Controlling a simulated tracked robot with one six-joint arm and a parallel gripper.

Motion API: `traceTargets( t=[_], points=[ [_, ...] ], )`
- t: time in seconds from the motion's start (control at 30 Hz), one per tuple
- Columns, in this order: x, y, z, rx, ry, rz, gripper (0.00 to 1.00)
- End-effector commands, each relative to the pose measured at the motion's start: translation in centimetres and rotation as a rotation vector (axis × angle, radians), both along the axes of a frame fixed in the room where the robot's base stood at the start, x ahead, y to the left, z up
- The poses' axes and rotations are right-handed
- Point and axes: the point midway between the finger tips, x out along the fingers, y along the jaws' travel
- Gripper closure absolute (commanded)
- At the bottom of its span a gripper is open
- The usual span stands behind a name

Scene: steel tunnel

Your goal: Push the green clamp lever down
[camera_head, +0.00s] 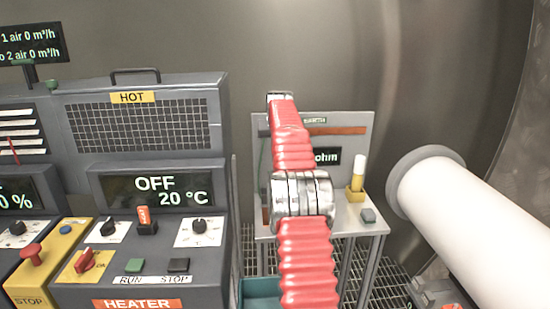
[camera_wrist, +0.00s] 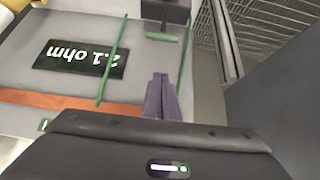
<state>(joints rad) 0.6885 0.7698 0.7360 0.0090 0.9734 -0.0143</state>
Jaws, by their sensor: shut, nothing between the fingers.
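In the wrist view, my gripper (camera_wrist: 162,82) is shut and empty, its dark fingers together over the grey panel. A green bar (camera_wrist: 161,37) lies just beyond the fingertips, below a dark block at the top edge, with a gap in the picture. It looks like the clamp lever's handle. A thin green rod (camera_wrist: 113,60) runs slanting to the left of the fingers; I cannot tell whether it belongs to the lever. In the head view my red-sleeved arm covers part of the station, and neither lever nor fingers can be made out.
A display (camera_wrist: 80,59) reads 2.1 ohm upside down, beside a copper-coloured bar (camera_wrist: 50,103). The grey stand (camera_head: 349,215) carries a yellow holder with a white-topped handle (camera_head: 358,172). The heater (camera_head: 150,190) stands left, a thick white pipe (camera_head: 470,215) right. Grating (camera_wrist: 258,32) shows beyond the panel.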

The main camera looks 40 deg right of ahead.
Motion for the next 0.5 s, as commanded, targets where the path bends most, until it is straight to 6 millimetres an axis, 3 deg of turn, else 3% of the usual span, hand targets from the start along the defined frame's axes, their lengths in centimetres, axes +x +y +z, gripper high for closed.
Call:
traceTargets(
  t=[0.5],
  points=[
    [2.3, -1.9, -4.0, 0.001, 0.002, -0.001, 1.0]
  ],
)
